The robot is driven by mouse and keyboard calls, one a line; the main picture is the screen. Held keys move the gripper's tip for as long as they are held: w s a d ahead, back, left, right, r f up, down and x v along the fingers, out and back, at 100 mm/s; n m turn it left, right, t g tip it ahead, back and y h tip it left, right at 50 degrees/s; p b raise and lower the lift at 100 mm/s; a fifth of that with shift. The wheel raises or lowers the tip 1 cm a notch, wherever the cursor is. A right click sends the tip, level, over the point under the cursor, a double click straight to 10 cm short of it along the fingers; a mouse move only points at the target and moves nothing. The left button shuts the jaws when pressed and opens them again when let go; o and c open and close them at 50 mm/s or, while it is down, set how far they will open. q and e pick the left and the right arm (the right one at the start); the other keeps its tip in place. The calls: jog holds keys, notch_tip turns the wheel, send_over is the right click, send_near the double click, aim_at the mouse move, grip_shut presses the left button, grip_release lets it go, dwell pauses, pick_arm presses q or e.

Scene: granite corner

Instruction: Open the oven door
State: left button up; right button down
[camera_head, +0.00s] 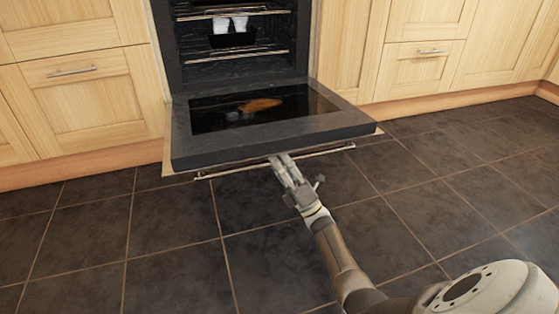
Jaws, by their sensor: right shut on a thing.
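The oven door (210,149) is folded down and lies open, close to flat, in front of the oven (240,70). Its inner side with the dark glass pane faces up. A thin metal handle bar (325,152) runs along the door's front edge, on its lower side. My right gripper (281,163) reaches in from the lower right and is shut on the handle near its middle. The fingertips are partly hidden at the door's edge. My left gripper is not in the view.
Inside the oven are wire racks and a dark tin (232,40) with white items. An orange-brown patch (260,105) shows on the door glass, perhaps a reflection. Wooden cabinets (80,100) flank the oven. The dark tiled floor (170,235) in front is clear.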

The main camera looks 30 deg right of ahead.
jog(key=shift+w, duration=0.1)
jog(key=c, duration=1.3)
grip_release()
jog(key=shift+f, duration=0.1)
jog(key=v, duration=0.7)
jog(key=shift+d+f, duration=0.1)
jog(key=shift+f, duration=0.1)
